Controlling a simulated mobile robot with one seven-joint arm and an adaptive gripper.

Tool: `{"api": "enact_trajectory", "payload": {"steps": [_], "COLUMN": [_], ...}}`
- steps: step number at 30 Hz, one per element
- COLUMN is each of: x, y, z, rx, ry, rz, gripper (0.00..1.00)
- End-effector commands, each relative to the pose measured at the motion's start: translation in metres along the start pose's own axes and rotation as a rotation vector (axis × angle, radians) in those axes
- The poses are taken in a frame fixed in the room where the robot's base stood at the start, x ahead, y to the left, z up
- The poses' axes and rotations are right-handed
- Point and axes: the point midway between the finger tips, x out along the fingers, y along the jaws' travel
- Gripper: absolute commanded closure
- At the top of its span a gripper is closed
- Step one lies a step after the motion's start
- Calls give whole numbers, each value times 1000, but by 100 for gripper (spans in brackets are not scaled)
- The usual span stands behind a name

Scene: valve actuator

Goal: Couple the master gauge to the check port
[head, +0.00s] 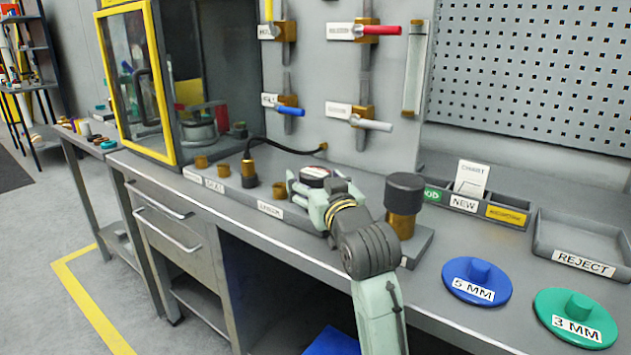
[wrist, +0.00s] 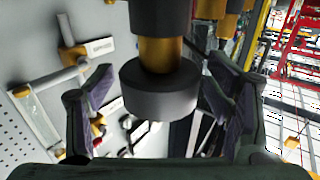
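A round gauge-like thing with a dark rim and a pale and red top (head: 315,173) stands on the bench rail at my gripper (head: 312,192). In the wrist view a dark grey disc on a brass neck (wrist: 160,88) stands between my two spread fingers (wrist: 160,110), with visible gaps on both sides; it appears to be that gauge. A brass coupling with a black hose (head: 249,172) stands upright to the left on the rail. Brass ports (head: 202,162) stand along it. The small port labels are too blurred to tell which is the check port.
A black-capped brass cylinder (head: 404,205) stands close to the right of my arm. The hose ends at a wall fitting (head: 323,147). Valves with coloured handles (head: 378,30) are on the wall. A reject tray (head: 585,238), blue disc (head: 477,281) and green disc (head: 577,318) lie right.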

Motion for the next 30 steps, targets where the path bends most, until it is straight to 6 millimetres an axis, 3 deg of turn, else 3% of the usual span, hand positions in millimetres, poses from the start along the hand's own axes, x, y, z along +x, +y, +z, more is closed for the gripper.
{"api": "enact_trajectory", "payload": {"steps": [25,30], "x": [0,-1], "y": [0,0], "z": [0,-1], "rx": [0,-1], "ry": [0,3], "rz": [0,0], "gripper": [86,87]}}
